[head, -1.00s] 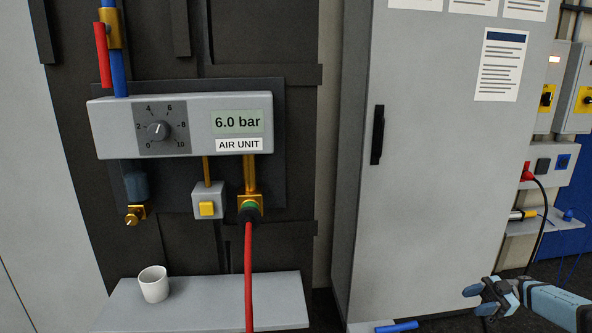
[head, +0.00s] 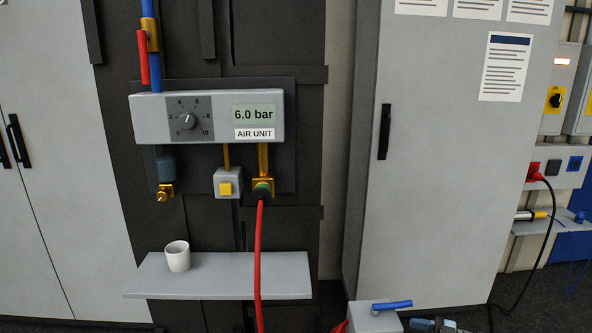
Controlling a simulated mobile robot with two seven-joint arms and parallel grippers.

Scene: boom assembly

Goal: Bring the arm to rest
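Part of my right gripper (head: 435,324) shows at the bottom edge of the head view, right of a grey box with a blue handle. It is mostly cut off by the frame, so its fingers cannot be made out. My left gripper is out of view. The air unit (head: 222,105) on the dark wall panel reads 6.0 bar. A red hose (head: 258,250) hangs from its brass outlet, past the shelf.
A grey shelf (head: 220,285) holds a white cup (head: 177,256). The grey box (head: 365,318) with the blue handle (head: 392,304) stands low at the front. A grey cabinet (head: 450,170) is on the right, with electrical boxes beyond it.

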